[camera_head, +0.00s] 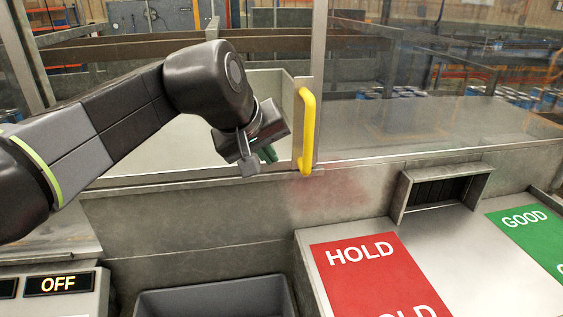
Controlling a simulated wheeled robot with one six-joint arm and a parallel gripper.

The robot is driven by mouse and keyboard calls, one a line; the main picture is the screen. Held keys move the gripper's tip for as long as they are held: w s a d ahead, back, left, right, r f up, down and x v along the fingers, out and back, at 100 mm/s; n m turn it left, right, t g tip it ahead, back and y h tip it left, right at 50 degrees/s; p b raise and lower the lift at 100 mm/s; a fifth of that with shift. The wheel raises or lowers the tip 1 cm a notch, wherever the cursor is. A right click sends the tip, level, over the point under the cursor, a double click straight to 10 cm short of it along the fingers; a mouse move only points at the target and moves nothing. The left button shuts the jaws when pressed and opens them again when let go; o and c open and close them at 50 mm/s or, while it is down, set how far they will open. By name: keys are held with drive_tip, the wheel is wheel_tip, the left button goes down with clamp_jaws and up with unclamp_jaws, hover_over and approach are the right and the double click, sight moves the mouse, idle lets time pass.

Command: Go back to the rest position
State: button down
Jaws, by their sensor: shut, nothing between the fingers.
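My arm reaches in from the left edge and bends down at its wrist in front of the glass panels. My gripper (268,155) hangs at the wrist's end, just left of the yellow handle (307,131). No marked rest position is in view.
A red HOLD panel (375,275) and a green GOOD panel (528,232) lie on the right-hand surface, with a slotted chute (440,188) behind. A grey bin (215,303) stands below centre. An OFF display (60,283) is at lower left. Glass (420,115) stands behind the handle.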

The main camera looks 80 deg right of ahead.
drive_tip(key=s+v, duration=0.1)
drive_tip(key=v, duration=0.5)
drive_tip(key=shift+w+r+b, duration=0.3)
drive_tip(key=shift+r, duration=0.1)
drive_tip(key=shift+a, duration=0.1)
drive_tip(key=p, duration=0.2)
approach(301, 168)
drive_tip(key=x, duration=0.3)
drive_tip(key=shift+f, duration=0.3)
drive_tip(key=shift+b, duration=0.3)
